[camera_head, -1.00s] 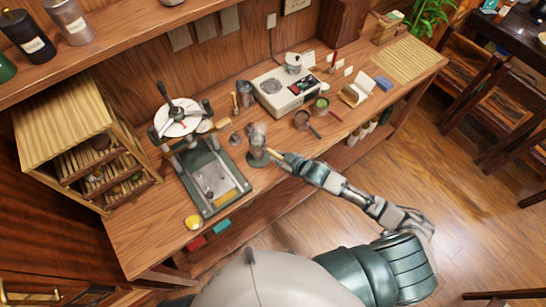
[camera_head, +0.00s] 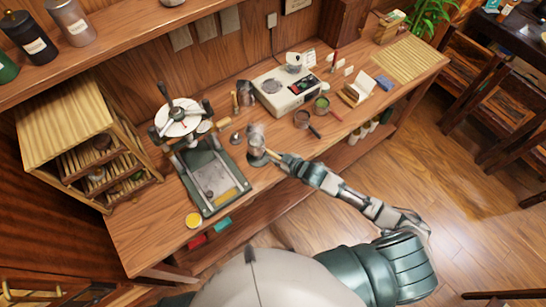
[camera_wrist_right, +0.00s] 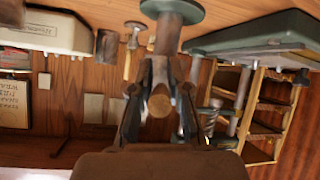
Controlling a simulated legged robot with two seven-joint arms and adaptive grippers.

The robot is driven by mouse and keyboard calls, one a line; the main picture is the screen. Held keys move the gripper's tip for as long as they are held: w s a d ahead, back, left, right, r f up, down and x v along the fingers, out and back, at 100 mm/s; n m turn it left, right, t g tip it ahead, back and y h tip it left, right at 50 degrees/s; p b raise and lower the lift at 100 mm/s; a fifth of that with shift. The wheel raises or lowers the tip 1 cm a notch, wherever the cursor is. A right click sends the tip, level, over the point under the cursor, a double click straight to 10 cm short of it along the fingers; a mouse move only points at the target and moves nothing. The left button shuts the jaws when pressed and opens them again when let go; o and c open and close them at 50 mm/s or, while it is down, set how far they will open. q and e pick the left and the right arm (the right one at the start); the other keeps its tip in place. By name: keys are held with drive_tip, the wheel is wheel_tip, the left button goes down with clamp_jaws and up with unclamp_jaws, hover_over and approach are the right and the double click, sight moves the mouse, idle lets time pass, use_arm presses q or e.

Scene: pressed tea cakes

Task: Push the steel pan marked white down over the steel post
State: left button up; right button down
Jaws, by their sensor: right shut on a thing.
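A steel, cup-shaped thing (camera_head: 256,143), which may be the pan marked white, stands over a round green base (camera_head: 258,160) on the bench. Pale steam shows above it. I cannot read any mark on it. My right gripper (camera_head: 279,158) comes in from the right, shut on a handle at its side. In the right wrist view the fingers (camera_wrist_right: 160,95) close around a handle with a round brown end (camera_wrist_right: 159,105). A steel column (camera_wrist_right: 167,35) and its green disc base (camera_wrist_right: 173,10) show just beyond. I cannot tell how far the pan sits on the post. My left gripper is not seen.
A green-framed press (camera_head: 210,180) stands close on the left. A white scale (camera_head: 285,92) stands behind to the right. A yellow round tin (camera_head: 193,220) lies at the front edge.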

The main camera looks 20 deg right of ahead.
drive_tip(key=shift+d+f, duration=0.15)
drive_tip(key=shift+d, duration=0.1)
drive_tip(key=shift+a+f, duration=0.1)
drive_tip(key=shift+f, duration=0.05)
drive_tip(key=shift+a+f+b, duration=0.2)
drive_tip(key=shift+a+b, duration=0.1)
drive_tip(key=shift+a, duration=0.2)
drive_tip(key=shift+a+f, duration=0.2)
drive_tip(key=shift+a, duration=0.05)
drive_tip(key=shift+f, duration=0.15)
drive_tip(key=shift+d+f+b, duration=0.3)
drive_tip(key=shift+f+b, duration=0.1)
drive_tip(key=shift+f, duration=0.15)
drive_tip(key=shift+d+f, duration=0.15)
drive_tip(key=shift+f, duration=0.2)
drive_tip(key=shift+a+f+b, duration=0.2)
drive_tip(key=shift+f+b, duration=0.35)
drive_tip(key=shift+f, duration=0.15)
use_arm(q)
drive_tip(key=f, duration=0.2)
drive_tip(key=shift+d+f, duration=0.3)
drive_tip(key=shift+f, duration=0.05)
use_arm(e)
drive_tip(key=shift+f, duration=0.1)
